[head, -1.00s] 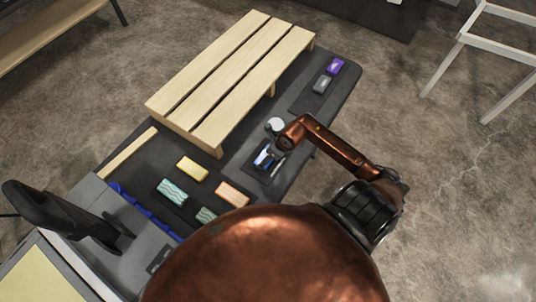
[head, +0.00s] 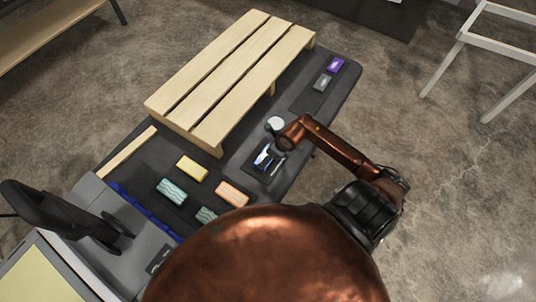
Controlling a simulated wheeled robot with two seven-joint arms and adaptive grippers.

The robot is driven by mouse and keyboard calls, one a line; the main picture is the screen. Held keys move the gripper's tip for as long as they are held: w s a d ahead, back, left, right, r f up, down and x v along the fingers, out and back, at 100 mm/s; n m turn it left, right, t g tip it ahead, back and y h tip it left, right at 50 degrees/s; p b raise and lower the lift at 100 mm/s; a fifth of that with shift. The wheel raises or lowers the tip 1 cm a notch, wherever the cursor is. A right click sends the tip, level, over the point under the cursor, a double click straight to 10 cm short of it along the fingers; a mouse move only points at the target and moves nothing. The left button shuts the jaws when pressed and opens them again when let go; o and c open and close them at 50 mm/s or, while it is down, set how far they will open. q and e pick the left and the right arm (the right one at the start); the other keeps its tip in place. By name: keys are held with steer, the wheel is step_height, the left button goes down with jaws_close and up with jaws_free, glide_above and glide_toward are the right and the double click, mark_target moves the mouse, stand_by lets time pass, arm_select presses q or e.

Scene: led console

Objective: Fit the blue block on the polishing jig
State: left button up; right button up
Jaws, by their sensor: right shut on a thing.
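The blue block (head: 262,160) shows as a small blue and white patch at my right gripper (head: 272,157), over a dark square plate (head: 257,171) near the right edge of the table. My right gripper points down and is shut on the blue block; the arm and gripper hide part of it. The dark plate may be the polishing jig. I cannot tell whether the block touches it. My left gripper is not in view.
A slatted wooden rack (head: 225,75) stands on the dark table (head: 235,153). Yellow (head: 192,168), teal (head: 172,191) and orange (head: 232,194) blocks lie front left. Purple (head: 336,65) and grey (head: 322,83) blocks lie far right. A round white piece (head: 276,124) is behind the gripper.

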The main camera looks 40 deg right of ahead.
steer(key=shift+f+b, duration=0.45)
steer(key=shift+f, duration=0.2)
stand_by(0.5)
steer(key=o, duration=1.2)
steer(key=shift+c, duration=0.2)
steer(key=v, duration=1.2)
steer(key=shift+s+d, duration=0.1)
